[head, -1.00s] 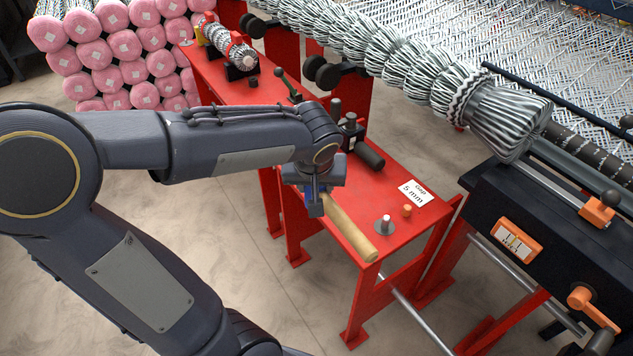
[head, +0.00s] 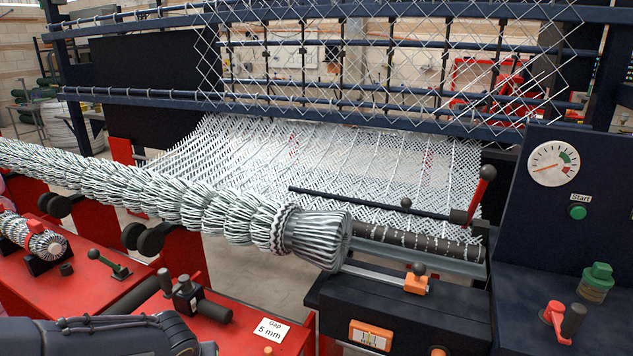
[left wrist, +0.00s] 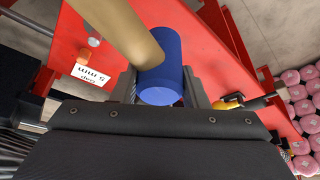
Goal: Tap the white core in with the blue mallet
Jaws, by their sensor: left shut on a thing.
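In the left wrist view my left gripper (left wrist: 160,84) is shut on the blue head of the mallet (left wrist: 161,62). Its pale wooden handle (left wrist: 118,30) runs up to the top edge of the picture. The mallet is above the red bench (left wrist: 205,55). In the head view only part of my left arm shows at the bottom left; the gripper and mallet are out of that frame. A small wire roll (head: 35,238) lies on the bench at the left. I cannot single out a white core in these views. My right gripper is not in view.
A long mesh roll (head: 210,215) crosses the head view, ending above a black machine rail (head: 400,315). A lever clamp (head: 110,263), a black fixture (head: 190,297) and a "gap 5 mm" card (head: 268,329) occupy the red bench. A gauge cabinet (head: 555,220) stands at right.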

